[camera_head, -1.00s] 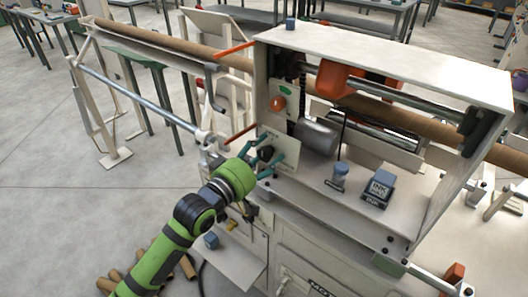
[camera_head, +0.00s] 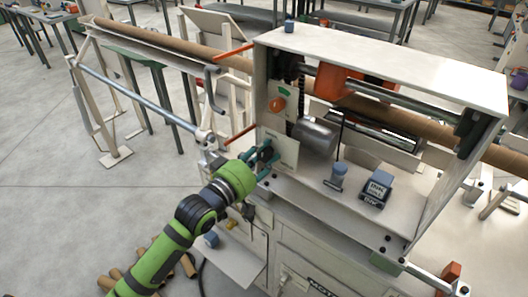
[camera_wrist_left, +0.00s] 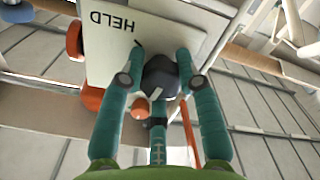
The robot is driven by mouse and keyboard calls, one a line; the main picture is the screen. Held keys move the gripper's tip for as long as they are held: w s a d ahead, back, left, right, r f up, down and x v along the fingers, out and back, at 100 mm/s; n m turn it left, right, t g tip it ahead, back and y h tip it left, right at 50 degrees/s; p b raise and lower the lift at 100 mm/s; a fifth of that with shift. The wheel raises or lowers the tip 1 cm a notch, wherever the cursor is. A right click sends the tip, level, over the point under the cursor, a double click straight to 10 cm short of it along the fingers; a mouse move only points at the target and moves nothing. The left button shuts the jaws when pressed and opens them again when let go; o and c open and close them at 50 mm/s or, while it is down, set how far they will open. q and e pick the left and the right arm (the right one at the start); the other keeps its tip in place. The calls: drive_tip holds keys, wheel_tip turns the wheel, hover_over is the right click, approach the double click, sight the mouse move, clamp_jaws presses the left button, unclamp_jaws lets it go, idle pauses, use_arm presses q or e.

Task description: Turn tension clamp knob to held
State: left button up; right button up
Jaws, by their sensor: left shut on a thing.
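The dark tension clamp knob (camera_head: 265,154) sits on a pale plate (camera_head: 285,149) at the left end of the winder's housing. In the left wrist view the black knob (camera_wrist_left: 160,78) lies between my two teal fingers, and the plate (camera_wrist_left: 105,55) carries the word HELD, upside down in the picture. My left gripper (camera_head: 263,160) is shut on the knob, one finger on each side. The fingers partly hide the knob in the head view. My right gripper is not in view.
An orange knob (camera_head: 277,104) with a green button above it is on the panel over the plate. A metal roller (camera_head: 316,136), a grey-blue post (camera_head: 337,176) and a small display box (camera_head: 377,188) stand to the right. A long brown tube (camera_head: 160,39) runs across behind.

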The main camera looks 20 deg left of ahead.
use_arm(q)
drive_tip(key=m+p, duration=0.1)
drive_tip(key=m, duration=0.1)
drive_tip(key=r+m+p, duration=0.1)
drive_tip(key=m, duration=0.2)
drive_tip(key=shift+w+a+m+p, duration=0.1)
drive_tip(key=shift+m+p, duration=0.2)
drive_tip(key=shift+p, duration=0.05)
drive_tip(key=m+p, duration=0.2)
drive_tip(key=m, duration=0.3)
drive_tip(key=m+p, duration=0.1)
drive_tip(key=m, duration=1)
drive_tip(key=shift+f+p, duration=0.1)
drive_tip(key=shift+p, duration=0.2)
drive_tip(key=shift+m, duration=0.4)
drive_tip(key=o, duration=1.1)
drive_tip(key=shift+d, duration=0.2)
drive_tip(key=shift+o, duration=0.2)
drive_tip(key=shift+f, duration=0.15)
